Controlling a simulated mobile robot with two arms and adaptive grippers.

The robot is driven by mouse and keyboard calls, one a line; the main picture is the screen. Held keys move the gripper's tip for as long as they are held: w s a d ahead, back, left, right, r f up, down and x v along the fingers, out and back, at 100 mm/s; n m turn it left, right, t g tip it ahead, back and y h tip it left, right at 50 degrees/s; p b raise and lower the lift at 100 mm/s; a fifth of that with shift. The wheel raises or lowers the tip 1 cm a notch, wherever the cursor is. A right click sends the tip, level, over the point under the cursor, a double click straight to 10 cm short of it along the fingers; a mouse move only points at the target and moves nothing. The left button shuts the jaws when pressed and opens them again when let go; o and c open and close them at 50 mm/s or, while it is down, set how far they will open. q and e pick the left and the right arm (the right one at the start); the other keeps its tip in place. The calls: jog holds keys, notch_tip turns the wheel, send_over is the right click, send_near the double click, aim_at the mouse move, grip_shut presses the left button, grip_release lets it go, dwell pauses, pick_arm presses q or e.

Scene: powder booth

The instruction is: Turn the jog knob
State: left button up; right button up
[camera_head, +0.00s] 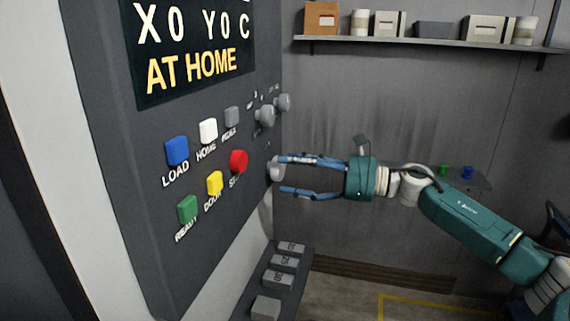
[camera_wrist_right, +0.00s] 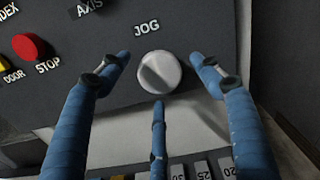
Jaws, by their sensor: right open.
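The jog knob (camera_wrist_right: 159,72) is a round, light grey dial with a raised grip bar, under the word JOG in the right wrist view. In the head view the knob (camera_head: 276,169) sits low on the right part of the dark control panel (camera_head: 215,256). My right gripper (camera_head: 281,175) is open, with its blue fingers pointing at the panel around the knob. In the right wrist view its fingertips (camera_wrist_right: 160,72) stand left, right and below the knob, with gaps visible to it. I cannot tell if any finger touches the panel. My left gripper is not in view.
A red STOP button (camera_head: 238,161) lies left of the knob, with blue, white, yellow and green buttons beyond. Two grey knobs (camera_head: 265,116) are above. A ledge with numbered grey blocks (camera_head: 284,262) is below. A shelf (camera_head: 430,42) with boxes hangs on the back wall.

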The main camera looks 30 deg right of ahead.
jog(key=shift+p+x, duration=0.35)
jog(key=shift+x, duration=0.65)
jog(key=c, duration=1.1)
jog(key=shift+c, duration=0.2)
